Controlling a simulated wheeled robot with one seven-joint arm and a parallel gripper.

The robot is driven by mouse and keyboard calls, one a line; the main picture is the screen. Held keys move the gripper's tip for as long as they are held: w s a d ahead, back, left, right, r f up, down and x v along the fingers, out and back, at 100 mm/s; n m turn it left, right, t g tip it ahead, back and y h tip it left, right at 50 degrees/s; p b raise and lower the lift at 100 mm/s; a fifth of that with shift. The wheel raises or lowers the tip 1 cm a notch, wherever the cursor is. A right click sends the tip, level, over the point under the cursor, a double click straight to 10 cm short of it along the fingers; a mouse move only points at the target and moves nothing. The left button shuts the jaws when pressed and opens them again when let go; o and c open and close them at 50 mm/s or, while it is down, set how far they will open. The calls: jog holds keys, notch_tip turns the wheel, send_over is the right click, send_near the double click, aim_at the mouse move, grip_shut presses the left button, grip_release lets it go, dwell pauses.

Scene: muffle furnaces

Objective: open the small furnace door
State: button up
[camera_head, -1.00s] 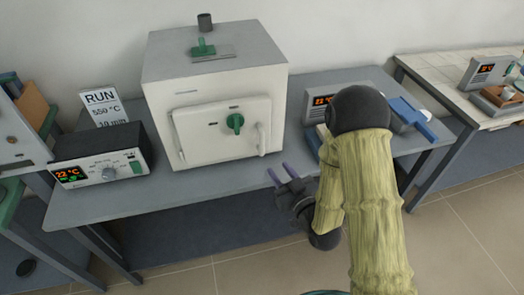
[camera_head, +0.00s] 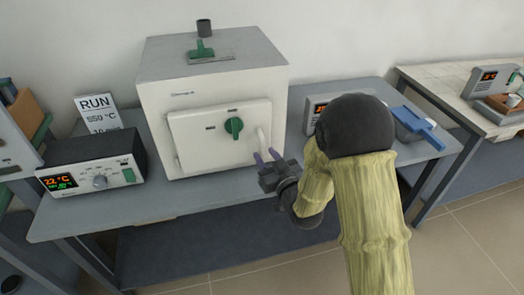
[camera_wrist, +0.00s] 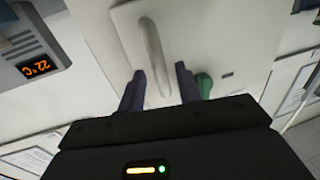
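The small furnace (camera_head: 210,75) is a white box with a grey top on the bench. Its door (camera_head: 200,145) is shut, with a green knob (camera_head: 234,127) and a pale upright handle (camera_head: 262,142) at its right side. My gripper (camera_head: 265,157) is at the lower end of the handle, with its purple fingers apart. In the wrist view the handle (camera_wrist: 154,55) runs down between the two open fingers (camera_wrist: 160,80). The green knob (camera_wrist: 204,86) is just beyond one finger there. Whether a finger touches the handle cannot be told.
A controller box (camera_head: 95,165) reading 22 °C and a RUN card (camera_head: 97,108) are left of the furnace. A scale-like device (camera_head: 317,103) and a blue-handled tool (camera_head: 420,128) are to the right, partly behind my arm. The bench front (camera_head: 150,205) is clear.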

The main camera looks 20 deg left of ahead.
aim_at(263, 153)
jog(key=shift+x, duration=1.55)
grip_shut()
jog(key=shift+f, duration=0.1)
